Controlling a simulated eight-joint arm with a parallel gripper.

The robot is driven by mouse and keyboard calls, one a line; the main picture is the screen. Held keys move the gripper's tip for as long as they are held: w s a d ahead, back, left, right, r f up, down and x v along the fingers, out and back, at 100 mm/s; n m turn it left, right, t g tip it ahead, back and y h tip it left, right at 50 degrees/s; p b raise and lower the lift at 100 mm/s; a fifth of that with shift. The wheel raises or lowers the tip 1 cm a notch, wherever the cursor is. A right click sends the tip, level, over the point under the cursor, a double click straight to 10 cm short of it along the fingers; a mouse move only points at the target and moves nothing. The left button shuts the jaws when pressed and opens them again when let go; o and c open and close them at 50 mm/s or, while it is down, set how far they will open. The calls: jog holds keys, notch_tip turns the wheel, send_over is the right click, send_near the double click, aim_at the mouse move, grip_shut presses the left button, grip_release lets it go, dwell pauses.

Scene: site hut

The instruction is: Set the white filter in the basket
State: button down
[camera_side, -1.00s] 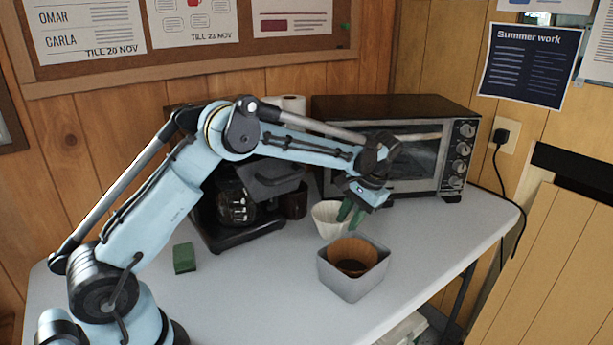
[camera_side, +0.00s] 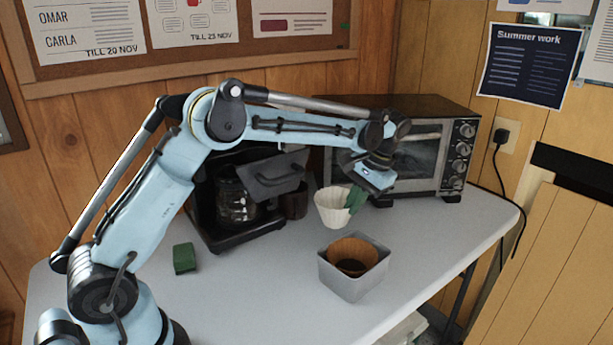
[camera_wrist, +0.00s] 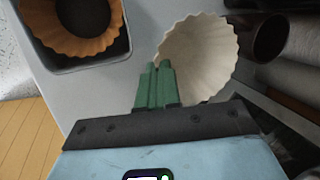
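The white filter (camera_side: 333,208), a fluted paper cup, is upright just above the table, behind the grey bin. In the wrist view the white filter (camera_wrist: 205,60) opens beside my fingers. My gripper (camera_side: 355,198) has green fingers closed together at the right side of the filter's wall. In the wrist view my gripper (camera_wrist: 156,72) pinches the filter's near edge. The dark basket (camera_side: 272,178), with a handle, sticks out from the front of the coffee maker (camera_side: 212,215), left of the filter. The inside of the basket is hard to see.
A grey bin (camera_side: 352,284) holding a brown filter (camera_side: 352,246) stands in front. A dark mug (camera_side: 294,204) stands beside the coffee maker. A toaster oven (camera_side: 425,165) is behind my gripper. A green block (camera_side: 184,258) lies left. The front left table is clear.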

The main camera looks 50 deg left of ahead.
jog(key=s+d+r, duration=0.4)
jog(key=d+r, duration=0.2)
jog(key=d, duration=0.3)
notch_tip(320, 180, up, 20)
jog(key=m+t, duration=0.4)
jog(key=m, duration=1)
send_over(267, 173)
jog(key=s+a, duration=0.2)
jog(key=a, duration=0.2)
jog(key=f, duration=0.9)
jog(key=shift+d+f, duration=0.25)
jog(key=shift+f, duration=0.1)
jog(key=shift+f, duration=0.4)
